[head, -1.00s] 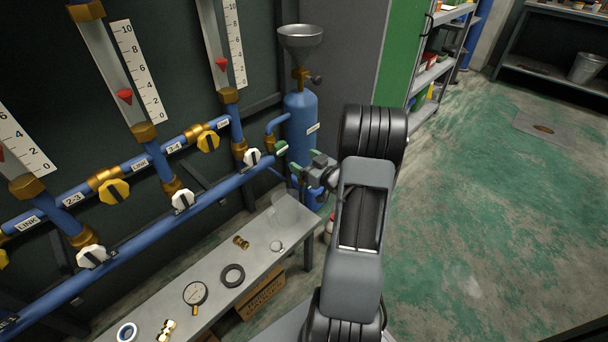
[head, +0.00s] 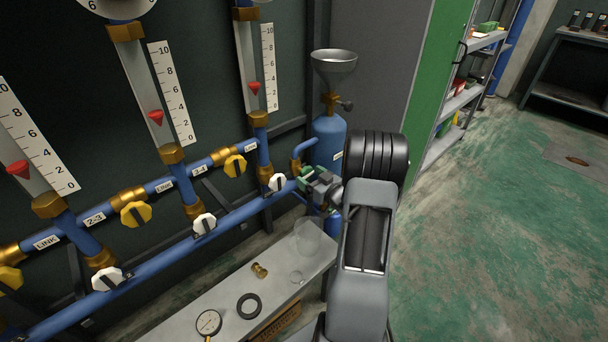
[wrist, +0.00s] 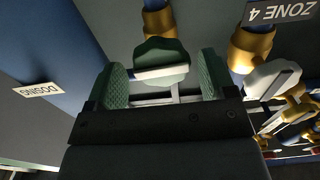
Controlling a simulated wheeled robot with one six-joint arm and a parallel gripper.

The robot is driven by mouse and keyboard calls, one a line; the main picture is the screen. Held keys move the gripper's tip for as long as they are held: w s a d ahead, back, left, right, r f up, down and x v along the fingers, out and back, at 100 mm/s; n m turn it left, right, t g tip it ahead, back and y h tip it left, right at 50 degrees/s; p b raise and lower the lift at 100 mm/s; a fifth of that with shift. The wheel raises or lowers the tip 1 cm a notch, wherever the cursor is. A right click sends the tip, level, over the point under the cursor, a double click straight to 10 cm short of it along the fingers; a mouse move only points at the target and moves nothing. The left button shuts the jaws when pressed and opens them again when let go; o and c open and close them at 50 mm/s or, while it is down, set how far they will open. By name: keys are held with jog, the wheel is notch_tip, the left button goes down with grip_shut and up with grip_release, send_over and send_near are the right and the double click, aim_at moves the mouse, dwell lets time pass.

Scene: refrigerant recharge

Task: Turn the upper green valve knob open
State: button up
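The green valve knob (wrist: 155,54), with a white bar across it, sits on a brass fitting in the wrist view. My gripper (wrist: 165,76) has one green-padded finger on each side of the knob, with narrow gaps showing, so it is open; I cannot tell how deep the knob sits between the fingers. In the head view my gripper (head: 318,186) is at the right end of the blue pipe, beside the blue cylinder, and mostly covers the knob there.
A white knob (head: 278,183) is close left of my gripper, also in the wrist view (wrist: 272,80). The blue cylinder (head: 329,130) with a funnel (head: 334,68) stands behind. Open floor lies to the right.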

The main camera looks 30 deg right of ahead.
jog(key=shift+s+d, duration=0.15)
jog(key=shift+s, duration=0.1)
jog(key=shift+c, duration=0.7)
jog(key=shift+a, duration=0.2)
jog(key=c, duration=0.6)
jog(key=n+b, duration=0.2)
jog(key=shift+w+b, duration=0.1)
jog(key=shift+b, duration=0.25)
jog(key=shift+c, duration=0.2)
jog(key=shift+n+b, duration=1)
jog(key=shift+n, duration=0.1)
jog(key=shift+r, duration=0.1)
